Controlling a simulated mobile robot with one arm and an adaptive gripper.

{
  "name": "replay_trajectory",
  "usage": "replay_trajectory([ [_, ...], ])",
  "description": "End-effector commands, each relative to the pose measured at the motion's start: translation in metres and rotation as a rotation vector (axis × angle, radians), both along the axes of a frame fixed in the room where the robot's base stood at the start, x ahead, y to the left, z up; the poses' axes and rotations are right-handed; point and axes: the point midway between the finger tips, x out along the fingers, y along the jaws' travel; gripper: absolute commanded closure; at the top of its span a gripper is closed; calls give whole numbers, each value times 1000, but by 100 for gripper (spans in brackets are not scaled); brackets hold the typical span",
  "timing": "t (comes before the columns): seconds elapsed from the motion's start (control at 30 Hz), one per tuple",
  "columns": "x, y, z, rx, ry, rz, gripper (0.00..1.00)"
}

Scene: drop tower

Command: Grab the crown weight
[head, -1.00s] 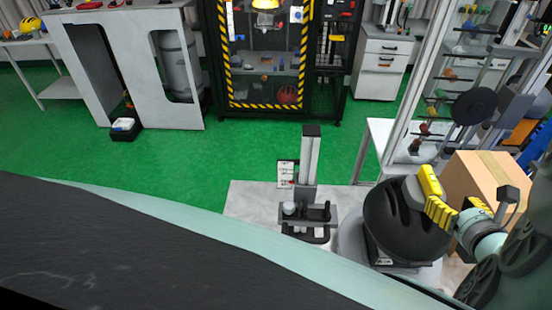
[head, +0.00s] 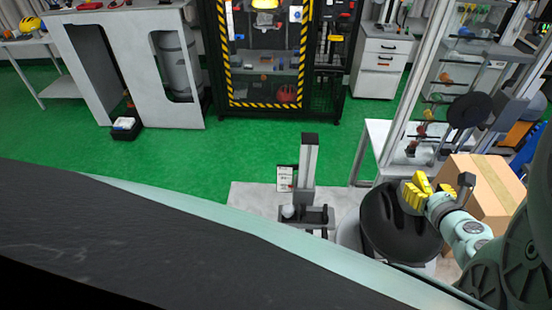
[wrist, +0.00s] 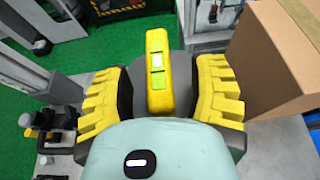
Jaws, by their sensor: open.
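A smooth yellow bar with pale patches, which looks like the crown weight's handle, shows in the wrist view (wrist: 157,85) and the head view (head: 421,180). It sits at a large black rounded body (head: 385,225); how they join is hidden. My gripper (wrist: 160,70) has its two ridged yellow fingers apart, one on each side of the bar. A gap shows between the bar and each finger in the wrist view. My gripper is also at the right in the head view (head: 427,193). The bar's near end is hidden behind my pale wrist housing.
A cardboard box (head: 482,190) stands close to the right of my gripper and also shows in the wrist view (wrist: 265,60). A small stand with a grey column (head: 308,165) is to the left. A metal frame (head: 405,95) rises behind. Green floor (head: 200,155) is open at left.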

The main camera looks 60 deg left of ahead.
Motion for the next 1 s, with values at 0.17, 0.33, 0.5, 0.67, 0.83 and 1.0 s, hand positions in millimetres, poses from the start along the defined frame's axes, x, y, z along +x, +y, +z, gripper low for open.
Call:
replay_trajectory([
  [0.17,8,12,-5,1,0,3,43],
  [0.33,8,14,-7,-1,1,6,43],
  [0.5,8,14,-7,0,1,5,39],
  [0.67,9,14,-7,0,1,5,55],
  [0.83,9,13,-7,0,2,4,73],
  [1.0,9,13,-7,0,2,3,90],
])
